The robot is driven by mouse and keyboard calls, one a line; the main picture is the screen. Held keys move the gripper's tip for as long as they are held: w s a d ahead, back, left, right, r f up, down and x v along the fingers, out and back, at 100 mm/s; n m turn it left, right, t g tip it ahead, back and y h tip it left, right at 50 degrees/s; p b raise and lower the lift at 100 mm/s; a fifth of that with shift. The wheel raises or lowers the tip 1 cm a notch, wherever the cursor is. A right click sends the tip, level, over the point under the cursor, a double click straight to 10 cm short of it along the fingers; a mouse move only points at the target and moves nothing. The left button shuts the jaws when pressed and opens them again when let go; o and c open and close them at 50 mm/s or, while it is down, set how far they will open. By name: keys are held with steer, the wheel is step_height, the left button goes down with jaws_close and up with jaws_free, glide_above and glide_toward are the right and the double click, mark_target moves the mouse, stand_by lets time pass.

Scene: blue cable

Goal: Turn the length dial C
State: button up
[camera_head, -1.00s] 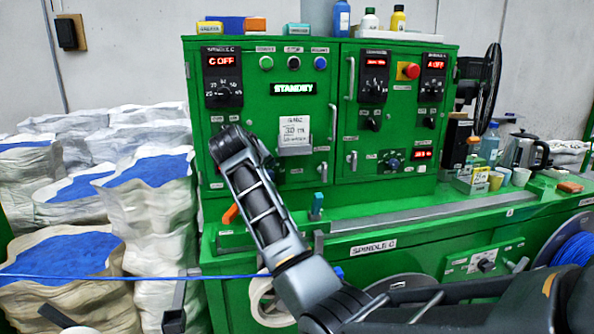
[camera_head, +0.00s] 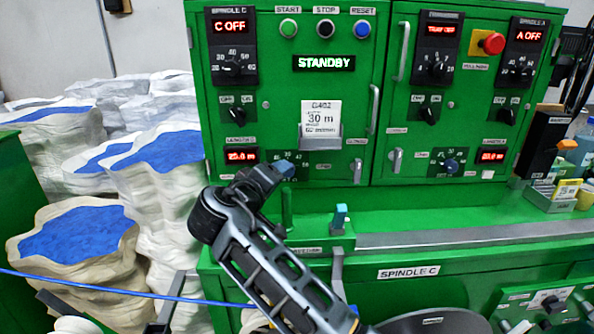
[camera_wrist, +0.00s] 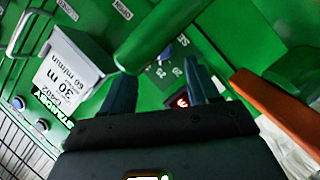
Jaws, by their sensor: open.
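The length dial C sits on the left door of the green cabinet, right of its red length display (camera_head: 242,155). In the head view only part of its printed scale (camera_head: 292,156) shows; my gripper covers the knob. My gripper (camera_head: 280,170) is in front of that dial, with bluish fingertips at the panel. In the wrist view my gripper (camera_wrist: 161,83) has its two fingers apart. Scale numbers (camera_wrist: 176,72) and a red display (camera_wrist: 181,100) show between and behind them. The knob itself is not clear, and I cannot tell whether the fingers touch it.
A green bar (camera_wrist: 160,38) crosses just ahead of the fingers in the wrist view, and an orange part (camera_wrist: 275,108) is close on the right. A white card (camera_head: 321,115) hangs above the dial.

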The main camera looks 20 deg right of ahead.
steer(key=shift+b+x, duration=1.15)
steer(key=shift+x, duration=1.65)
steer(key=shift+a, duration=0.1)
steer(key=c, duration=1)
steer(key=shift+c, duration=0.2)
steer(key=shift+s+d+r+m+y+b, duration=0.15)
steer(key=shift+m+y+b, duration=0.5)
steer(key=shift+m+y, duration=0.5)
steer(key=shift+w+d+r+m+y+b, duration=0.15)
steer(key=shift+m+y+b, duration=0.6)
steer(key=shift+m, duration=0.7)
steer(key=shift+s, duration=0.1)
